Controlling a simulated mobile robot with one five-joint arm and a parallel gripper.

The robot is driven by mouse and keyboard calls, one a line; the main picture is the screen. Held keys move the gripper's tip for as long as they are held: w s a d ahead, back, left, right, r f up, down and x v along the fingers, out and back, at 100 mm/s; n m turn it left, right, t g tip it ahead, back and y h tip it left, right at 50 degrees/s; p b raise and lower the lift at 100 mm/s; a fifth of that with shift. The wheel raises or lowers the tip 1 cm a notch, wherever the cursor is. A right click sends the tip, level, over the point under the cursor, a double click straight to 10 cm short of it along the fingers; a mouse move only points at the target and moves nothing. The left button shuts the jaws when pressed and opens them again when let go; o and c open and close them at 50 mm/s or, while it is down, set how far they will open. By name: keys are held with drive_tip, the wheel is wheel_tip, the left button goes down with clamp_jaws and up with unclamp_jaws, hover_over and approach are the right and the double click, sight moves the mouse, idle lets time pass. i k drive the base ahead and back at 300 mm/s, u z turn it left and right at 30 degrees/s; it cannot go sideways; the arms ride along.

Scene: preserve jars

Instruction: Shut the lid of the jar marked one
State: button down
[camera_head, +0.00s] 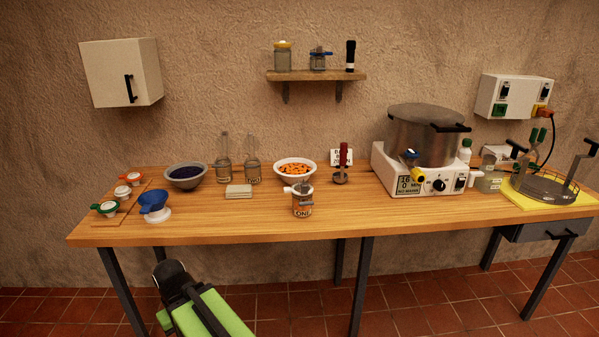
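The jar marked ONE (302,209) stands upright near the front edge of the wooden table, left of the table's middle. It is a small clear jar with orange contents and a dark label. Green and black parts of my arm show at the bottom left, below the table edge and well apart from the jar. I see no gripper fingertips.
A white bowl of orange pieces (295,171) stands behind the jar, with a pale block (238,191) to its left. A red-handled tool (342,165) stands to the right. A blue funnel (154,203) is further left. Bare tabletop (350,215) lies right of the jar.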

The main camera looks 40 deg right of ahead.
sight(304, 187)
drive_tip(key=i, duration=1.05)
drive_tip(key=u, duration=0.4)
